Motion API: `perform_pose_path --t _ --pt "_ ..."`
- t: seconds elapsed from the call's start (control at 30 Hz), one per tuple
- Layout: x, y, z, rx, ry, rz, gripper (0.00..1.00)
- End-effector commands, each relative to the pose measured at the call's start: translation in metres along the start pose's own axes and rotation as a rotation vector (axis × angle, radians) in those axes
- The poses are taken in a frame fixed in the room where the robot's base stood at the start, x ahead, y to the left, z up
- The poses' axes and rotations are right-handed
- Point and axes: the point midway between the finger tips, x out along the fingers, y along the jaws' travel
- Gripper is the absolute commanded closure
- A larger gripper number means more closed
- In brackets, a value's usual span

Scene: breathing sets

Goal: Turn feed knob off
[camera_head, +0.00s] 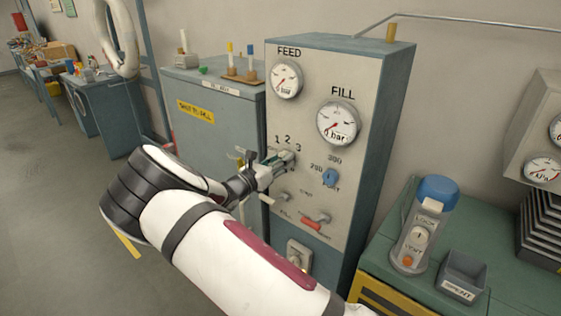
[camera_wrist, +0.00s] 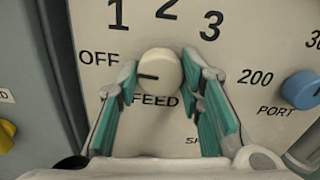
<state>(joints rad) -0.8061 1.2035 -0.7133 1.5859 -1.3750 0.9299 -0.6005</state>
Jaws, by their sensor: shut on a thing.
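The feed knob (camera_wrist: 160,75) is a round cream knob on the grey panel, with a dark pointer line. Its marks read OFF at the left, then 1, 2 and 3 over the top. The pointer line lies on the left part of the knob, roughly level, toward the OFF side. My gripper (camera_wrist: 161,82) has its teal-padded fingers on either side of the knob and is shut on it. In the head view my gripper (camera_head: 283,161) is at the panel front, and its fingers mostly hide the knob.
The panel cabinet (camera_head: 385,120) carries a FEED gauge (camera_head: 286,79) and a FILL gauge (camera_head: 338,122). A blue port knob (camera_head: 330,177) is right of the gripper, with a red-handled lever (camera_head: 315,221) below. A blue-capped canister (camera_head: 420,225) and a SPENT bin (camera_head: 461,277) stand on the green bench.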

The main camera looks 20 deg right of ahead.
Motion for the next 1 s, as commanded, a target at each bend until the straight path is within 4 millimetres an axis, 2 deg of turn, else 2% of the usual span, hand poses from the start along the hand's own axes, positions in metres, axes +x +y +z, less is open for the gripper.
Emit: perform_pose_path --t 0.3,0.73,0.77,0.83,1.0 --pt "-0.0007 0.0005 -0.0023 -0.085 0.004 0.002 0.94" --pt "-0.0009 0.0003 -0.0023 -0.093 0.004 0.002 0.94" --pt "-0.0009 0.0003 -0.0023 -0.093 0.004 0.002 0.61" --pt "-0.0008 0.0003 -0.0021 -0.092 0.004 0.002 0.46" --pt "-0.0004 0.0001 -0.0012 -0.091 0.002 0.001 0.46"
